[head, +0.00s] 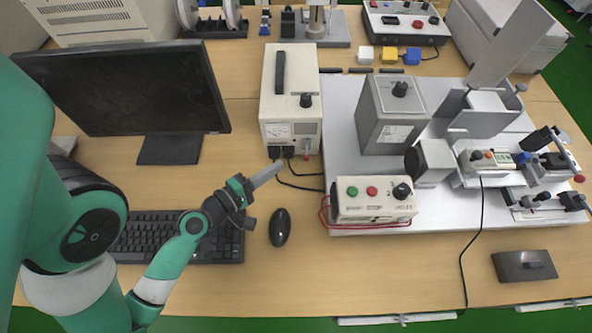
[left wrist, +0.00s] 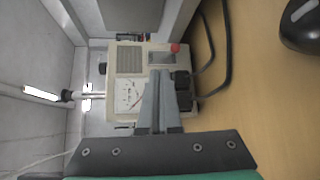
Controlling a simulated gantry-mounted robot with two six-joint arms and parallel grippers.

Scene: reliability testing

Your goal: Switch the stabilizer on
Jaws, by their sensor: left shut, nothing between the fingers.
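The stabilizer (head: 271,100) is a cream box with a dark top handle, standing behind the mouse. Its front carries an analog meter (head: 278,131), a small red part (head: 306,143) at the lower right, and black blocks with cables at the bottom. In the left wrist view the stabilizer front (left wrist: 130,60) appears turned sideways, with the meter (left wrist: 129,95) and the red part (left wrist: 175,47) visible. My left gripper (head: 279,168) is shut and empty, its tips just in front of the lower left of the stabilizer. In the left wrist view its fingers (left wrist: 160,78) cover part of the front. Contact cannot be told.
A monitor (head: 130,90) and keyboard (head: 165,238) are left; a mouse (head: 280,227) lies below the gripper. A cream control box (head: 375,200) with red and green buttons stands right on a white plate (head: 340,110). Black cables (head: 300,185) run before the stabilizer.

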